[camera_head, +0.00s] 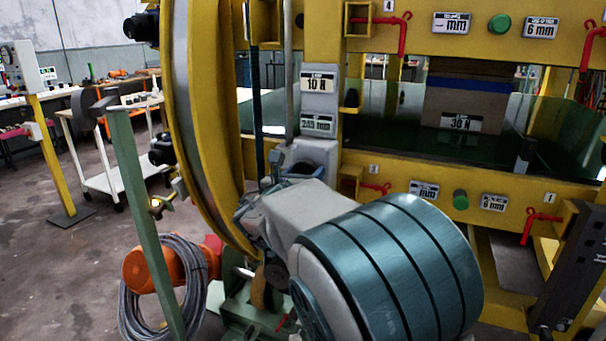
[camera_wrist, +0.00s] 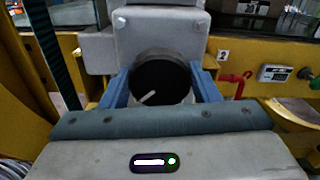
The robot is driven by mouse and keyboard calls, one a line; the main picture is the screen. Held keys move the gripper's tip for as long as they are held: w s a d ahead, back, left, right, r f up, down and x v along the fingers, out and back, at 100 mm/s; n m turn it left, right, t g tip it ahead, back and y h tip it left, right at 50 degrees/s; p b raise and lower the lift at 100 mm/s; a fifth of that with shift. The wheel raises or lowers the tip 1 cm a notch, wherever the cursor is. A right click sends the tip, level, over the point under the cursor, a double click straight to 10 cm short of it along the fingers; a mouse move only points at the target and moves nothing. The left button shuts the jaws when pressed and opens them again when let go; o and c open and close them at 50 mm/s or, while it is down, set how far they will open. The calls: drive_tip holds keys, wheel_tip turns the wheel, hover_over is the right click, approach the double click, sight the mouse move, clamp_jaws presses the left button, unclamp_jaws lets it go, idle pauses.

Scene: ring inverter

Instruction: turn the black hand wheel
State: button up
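The black hand wheel (camera_wrist: 160,78) is a round dark knob with a short white mark at its lower left. It sits in front of a grey housing (camera_wrist: 160,35) in the wrist view. My gripper (camera_wrist: 160,82) has one blue finger on each side of the wheel, left and right. The fingertips lie close to its rim with no clear gap, but I cannot tell whether they press on it. In the head view, the wheel and the fingers are hidden or not distinct behind my grey and teal arm (camera_head: 390,270).
A yellow frame (camera_head: 480,195) with red handles and number plates stands around the housing. A green post (camera_head: 140,210) with a dark top part rises at the left. An orange motor (camera_head: 165,267) and coiled grey cable (camera_head: 150,310) lie low. Open floor shows at the far left.

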drive_tip(key=shift+f+m+b, duration=0.1)
drive_tip(key=shift+m+b, duration=0.2)
drive_tip(key=shift+b, duration=0.1)
drive_tip(key=shift+f+m+b, duration=0.15)
drive_tip(key=shift+m+b, duration=0.65)
drive_tip(key=shift+b, duration=0.3)
drive_tip(key=m+b, duration=0.4)
drive_tip(key=b, duration=0.1)
drive_tip(key=shift+f+m, duration=0.1)
drive_tip(key=shift+m, duration=0.2)
drive_tip(key=m+b, duration=0.4)
drive_tip(key=b, duration=0.1)
drive_tip(key=shift+b, duration=0.4)
drive_tip(key=m+b, duration=0.4)
drive_tip(key=shift+r, duration=0.2)
drive_tip(key=shift+m, duration=0.3)
drive_tip(key=o, duration=1)
drive_tip(key=shift+r, duration=0.1)
